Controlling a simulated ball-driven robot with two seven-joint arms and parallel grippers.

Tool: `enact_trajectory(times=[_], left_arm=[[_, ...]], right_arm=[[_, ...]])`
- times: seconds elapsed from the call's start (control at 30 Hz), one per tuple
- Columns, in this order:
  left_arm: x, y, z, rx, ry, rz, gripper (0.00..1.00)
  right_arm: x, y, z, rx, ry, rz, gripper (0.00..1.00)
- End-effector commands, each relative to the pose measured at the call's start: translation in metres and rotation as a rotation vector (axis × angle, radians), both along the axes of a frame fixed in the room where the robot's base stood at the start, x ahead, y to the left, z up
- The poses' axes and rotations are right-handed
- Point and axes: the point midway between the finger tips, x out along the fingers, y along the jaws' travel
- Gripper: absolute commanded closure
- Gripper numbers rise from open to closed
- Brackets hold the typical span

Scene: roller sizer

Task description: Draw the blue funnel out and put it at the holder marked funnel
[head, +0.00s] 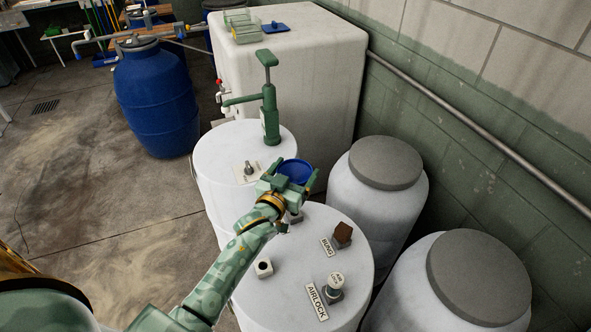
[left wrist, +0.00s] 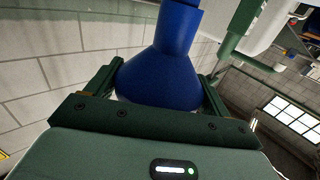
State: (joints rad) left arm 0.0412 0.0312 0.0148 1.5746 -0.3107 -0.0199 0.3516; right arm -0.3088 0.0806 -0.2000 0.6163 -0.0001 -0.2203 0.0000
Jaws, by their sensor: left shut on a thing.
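The blue funnel (head: 294,171) is in my left gripper (head: 291,176), held above the gap between the two white drums. In the left wrist view the funnel's cone (left wrist: 160,75) sits between both fingers, with its narrow spout toward the top of the picture. My left gripper is shut on it. A pale plate with a small peg (head: 248,170) is on the rear drum's lid, left of the gripper; its lettering is too small to read. I cannot make out a label reading funnel. My right gripper is not in view.
The front drum (head: 333,237) carries a brown bung (head: 342,235), an airlock (head: 334,289) and a white block with a dark hole (head: 263,267). A green hand pump (head: 269,105) rises from the rear drum (head: 222,150). Grey-lidded barrels (head: 388,190) stand right.

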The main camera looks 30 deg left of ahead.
Motion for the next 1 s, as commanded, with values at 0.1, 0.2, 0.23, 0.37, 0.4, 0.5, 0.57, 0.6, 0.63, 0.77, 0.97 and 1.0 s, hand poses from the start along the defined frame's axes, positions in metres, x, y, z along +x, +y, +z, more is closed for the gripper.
enact_trajectory(times=[0.1,0.2,0.23,0.37,0.4,0.5,0.57,0.6,0.63,0.77,0.97,1.0], left_arm=[[0.0,0.0,0.001,0.0,0.0,0.0,0.41],[0.0,0.0,0.002,-0.001,0.001,-0.001,0.41],[-0.001,0.0,0.002,-0.002,0.002,-0.001,0.41],[0.0,0.0,-0.012,-0.002,0.003,-0.001,0.41],[0.0,0.0,-0.017,-0.002,0.003,-0.001,0.41],[0.0,0.0,-0.028,-0.002,0.003,-0.001,0.41],[0.0,0.0,-0.035,-0.001,0.003,0.0,0.41],[0.0,0.0,-0.039,-0.001,0.003,0.0,0.41],[0.0,0.0,-0.042,-0.002,0.003,-0.001,0.41],[0.0,0.0,-0.054,-0.003,0.002,-0.001,0.41],[0.0,0.0,-0.059,-0.001,0.002,-0.001,0.41],[0.0,0.0,-0.059,-0.001,0.001,-0.001,0.41]], right_arm=[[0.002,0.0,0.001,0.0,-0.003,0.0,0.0],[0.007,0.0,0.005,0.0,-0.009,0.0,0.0],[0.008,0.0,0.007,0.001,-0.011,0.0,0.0],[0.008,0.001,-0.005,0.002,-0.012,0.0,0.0],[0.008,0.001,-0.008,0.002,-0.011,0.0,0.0],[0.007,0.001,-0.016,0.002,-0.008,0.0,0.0],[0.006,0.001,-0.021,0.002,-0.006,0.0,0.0],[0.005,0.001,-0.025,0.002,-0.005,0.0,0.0],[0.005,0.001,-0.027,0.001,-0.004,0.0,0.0],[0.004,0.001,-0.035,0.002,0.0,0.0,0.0],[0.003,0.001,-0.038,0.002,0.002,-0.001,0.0],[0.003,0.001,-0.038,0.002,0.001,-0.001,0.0]])
